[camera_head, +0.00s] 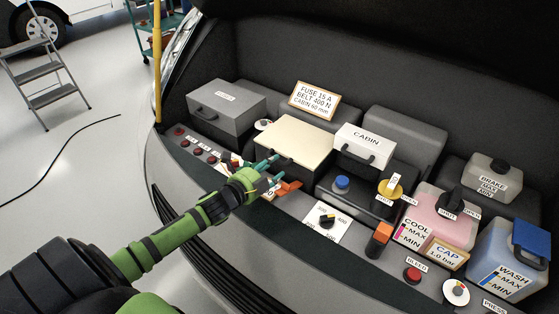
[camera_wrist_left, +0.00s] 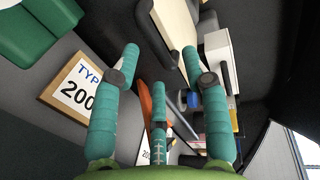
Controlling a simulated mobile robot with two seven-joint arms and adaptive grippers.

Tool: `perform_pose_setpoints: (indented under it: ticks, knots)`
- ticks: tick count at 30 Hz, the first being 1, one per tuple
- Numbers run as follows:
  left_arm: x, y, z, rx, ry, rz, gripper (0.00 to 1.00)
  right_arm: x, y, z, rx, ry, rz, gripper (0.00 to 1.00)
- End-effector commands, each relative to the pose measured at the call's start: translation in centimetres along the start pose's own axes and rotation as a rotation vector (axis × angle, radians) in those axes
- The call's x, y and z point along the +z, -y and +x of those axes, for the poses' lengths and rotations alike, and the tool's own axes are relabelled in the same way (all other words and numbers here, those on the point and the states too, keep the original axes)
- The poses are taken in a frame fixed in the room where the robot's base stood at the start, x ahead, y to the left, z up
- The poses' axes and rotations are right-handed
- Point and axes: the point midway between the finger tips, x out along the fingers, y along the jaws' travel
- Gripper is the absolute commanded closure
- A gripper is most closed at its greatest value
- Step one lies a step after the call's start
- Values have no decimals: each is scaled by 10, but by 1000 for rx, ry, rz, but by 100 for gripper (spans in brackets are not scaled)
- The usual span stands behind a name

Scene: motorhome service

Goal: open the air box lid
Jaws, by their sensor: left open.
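The air box appears to be the dark box with a cream lid (camera_head: 292,138) in the middle of the engine bay. Its lid lies flat and looks closed. A dark handle (camera_wrist_left: 160,34) runs along the lid's front side in the left wrist view, ahead of my fingertips. My left gripper (camera_head: 273,172) is open and empty just in front of this box, fingers pointing at its front. In the wrist view the open fingers (camera_wrist_left: 160,62) stand either side of the handle's near end; contact cannot be told. An orange lever (camera_head: 288,187) is close beside the fingers. My right gripper is not seen.
A grey box (camera_head: 227,106) stands left, and a white CABIN box (camera_head: 364,146) right. A sign (camera_wrist_left: 80,88) reading TYP 200 is near my left fingers. A blue cap (camera_head: 342,182) and pink coolant tank (camera_head: 437,208) lie further right. The bumper edge runs below my arm.

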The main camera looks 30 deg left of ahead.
Motion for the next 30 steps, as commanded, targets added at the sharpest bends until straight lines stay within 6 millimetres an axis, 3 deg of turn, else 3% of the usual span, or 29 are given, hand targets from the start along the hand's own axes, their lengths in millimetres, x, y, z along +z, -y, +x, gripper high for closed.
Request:
perform_pose_setpoints:
  ticks: [8,13,19,22,23,30]
  knots:
    - [0,1,31,-1,-1,-2,54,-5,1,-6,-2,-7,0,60]
    - [-1,0,36,-1,-1,-1,54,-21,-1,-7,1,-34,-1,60]
    - [-1,0,35,0,-2,0,54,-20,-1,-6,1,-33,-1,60]
    - [-1,0,35,0,-1,0,94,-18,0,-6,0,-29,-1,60]
    - [-1,0,35,0,-1,0,100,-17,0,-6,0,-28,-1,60]
    - [0,1,36,0,-1,2,100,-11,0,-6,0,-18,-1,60]
